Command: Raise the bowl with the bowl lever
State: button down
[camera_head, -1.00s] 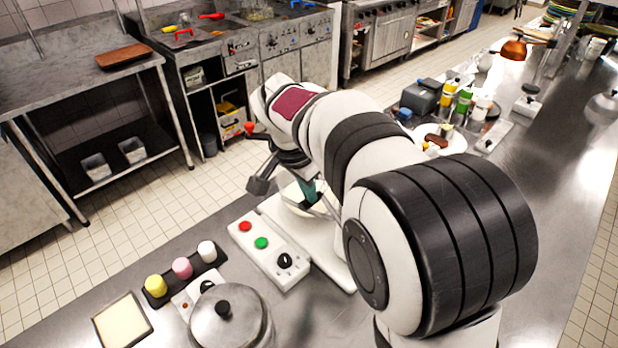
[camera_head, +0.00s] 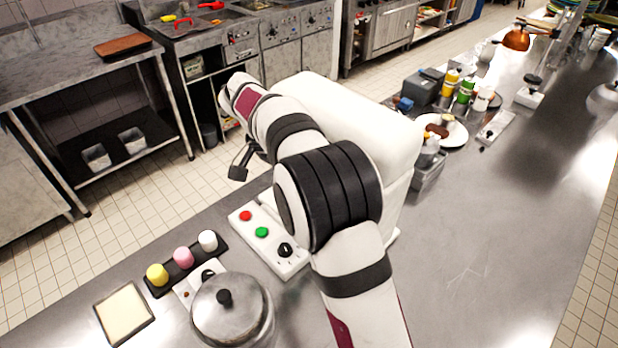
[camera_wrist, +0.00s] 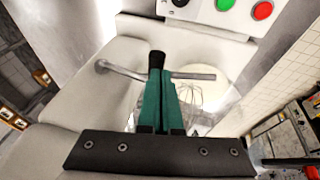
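The white mixer (camera_head: 350,105) stands behind my arm in the head view. Its front panel (camera_head: 275,255) has a red button, a green button and a black knob. In the wrist view, my gripper (camera_wrist: 159,73) has its green fingers close together, with a small black knob (camera_wrist: 157,59) right at their tips. A metal bar (camera_wrist: 125,71), which looks like the bowl lever, crosses behind the fingertips. I cannot tell whether the fingers pinch the knob or only touch it. A wire whisk (camera_wrist: 190,96) shows beside the fingers. My fingers and the bowl are hidden in the head view.
A lidded pot (camera_head: 230,312), a black tray with three coloured cups (camera_head: 183,258) and a shallow pale tray (camera_head: 124,314) are at the front left. A plate (camera_head: 452,134) and bottles stand behind the mixer.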

notch_tip(320, 180, down, 7)
jog(key=shift+w+a, duration=0.4)
jog(key=shift+w, duration=0.05)
dwell(1.2)
jog(key=d+v, duration=0.2)
jog(key=v, duration=1.1)
jog(key=shift+s+r, duration=0.4)
jog(key=shift+r, duration=0.2)
jog(key=shift+a, duration=0.1)
